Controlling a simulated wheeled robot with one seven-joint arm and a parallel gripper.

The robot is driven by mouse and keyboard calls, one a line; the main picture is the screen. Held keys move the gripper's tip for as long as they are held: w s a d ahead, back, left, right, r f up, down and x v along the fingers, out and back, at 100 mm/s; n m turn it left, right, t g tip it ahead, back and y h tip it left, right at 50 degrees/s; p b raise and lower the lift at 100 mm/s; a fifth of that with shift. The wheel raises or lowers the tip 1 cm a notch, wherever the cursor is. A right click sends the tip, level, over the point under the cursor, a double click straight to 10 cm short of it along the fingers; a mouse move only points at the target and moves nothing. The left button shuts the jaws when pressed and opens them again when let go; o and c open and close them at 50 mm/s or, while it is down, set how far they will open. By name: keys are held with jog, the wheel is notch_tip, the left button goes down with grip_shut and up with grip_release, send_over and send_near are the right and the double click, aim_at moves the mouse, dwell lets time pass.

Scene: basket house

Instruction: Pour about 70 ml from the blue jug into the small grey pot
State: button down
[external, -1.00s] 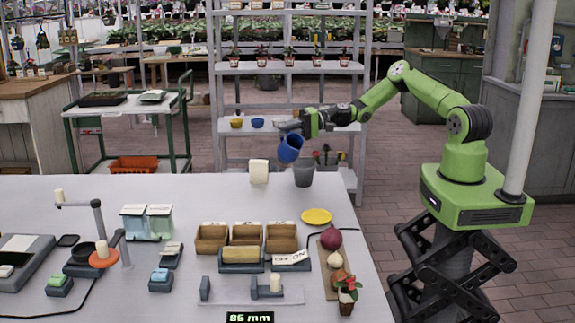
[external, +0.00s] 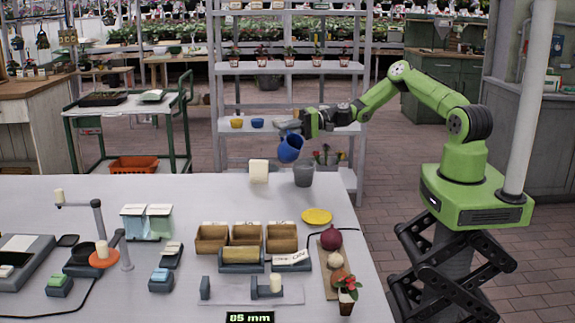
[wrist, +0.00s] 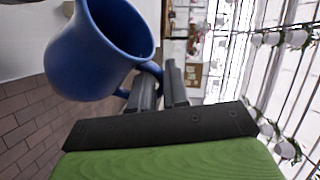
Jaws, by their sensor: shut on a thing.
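The blue jug (external: 291,147) hangs above the far edge of the white table, tilted, in the external view. My gripper (external: 306,124) is shut on it by its handle. In the wrist view the jug (wrist: 85,60) fills the upper left, with its handle between my gripper's fingers (wrist: 160,85). The inside of the jug looks dark and its content cannot be told. The small grey pot (external: 304,175) stands upright on the table's far right part, below and slightly right of the jug. No stream of liquid can be made out.
A cream block (external: 259,171) stands left of the pot. A yellow plate (external: 317,216) and a wooden board with a red onion (external: 331,238) lie nearer. Several wooden bins (external: 247,235) stand mid-table. A shelf rack (external: 290,68) rises behind.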

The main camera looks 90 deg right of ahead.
jog(key=w+d+f+m+g+y+b, duration=0.1)
jog(key=w+d+f+m+b, duration=0.2)
jog(key=d+f+m+b, duration=0.1)
jog(key=d+f+m, duration=0.1)
jog(key=d+m, duration=0.1)
jog(key=d, duration=0.1)
jog(key=shift+w+f+m, duration=0.3)
jog(key=shift+w, duration=0.05)
dwell(0.8)
